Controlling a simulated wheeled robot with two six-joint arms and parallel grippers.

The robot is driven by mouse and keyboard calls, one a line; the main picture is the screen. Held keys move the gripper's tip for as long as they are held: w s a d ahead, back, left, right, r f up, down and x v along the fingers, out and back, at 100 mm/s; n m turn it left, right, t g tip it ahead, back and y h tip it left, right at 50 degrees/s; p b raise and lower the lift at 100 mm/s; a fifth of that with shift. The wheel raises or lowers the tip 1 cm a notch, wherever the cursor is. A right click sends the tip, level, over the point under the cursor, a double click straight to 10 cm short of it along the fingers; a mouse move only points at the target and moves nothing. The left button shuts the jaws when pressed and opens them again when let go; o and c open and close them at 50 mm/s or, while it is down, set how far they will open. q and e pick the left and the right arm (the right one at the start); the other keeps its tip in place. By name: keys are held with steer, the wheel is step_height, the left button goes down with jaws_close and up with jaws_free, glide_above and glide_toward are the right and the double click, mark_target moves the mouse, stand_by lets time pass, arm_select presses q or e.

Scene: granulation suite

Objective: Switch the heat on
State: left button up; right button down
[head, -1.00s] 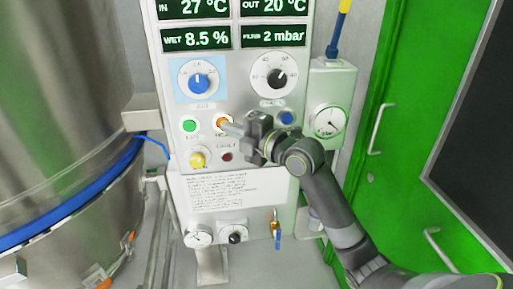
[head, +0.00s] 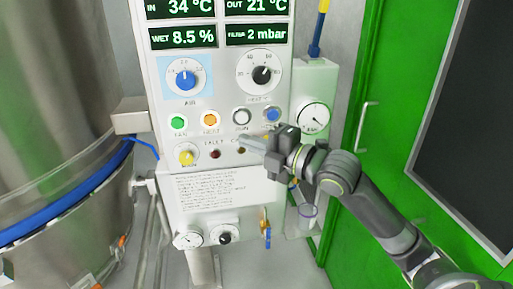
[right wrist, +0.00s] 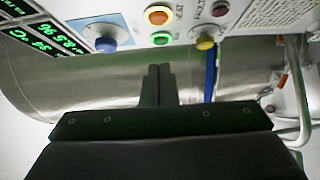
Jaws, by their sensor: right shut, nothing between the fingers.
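The HEAT button (head: 210,120) is a round button with a bright orange face in a pale ring, on the white control panel (head: 225,175). It also shows at the top of the right wrist view (right wrist: 157,15). My right gripper (head: 247,142) is shut and empty, in front of the panel, below and to the right of the HEAT button and apart from it. Its closed fingers also show in the right wrist view (right wrist: 157,85). The IN display (head: 180,8) reads 34 °C and the OUT display (head: 257,6) 21 °C. My left gripper is out of view.
A green button (head: 177,122) sits left of HEAT; a grey-white button (head: 241,117) and a blue one (head: 272,115) sit right. A yellow knob (head: 187,155) is below. A steel vessel (head: 55,110) stands left, a green door (head: 385,120) right.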

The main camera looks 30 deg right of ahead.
steer(key=shift+s+d, duration=0.3)
steer(key=shift+s, duration=0.35)
steer(key=shift+f, duration=0.1)
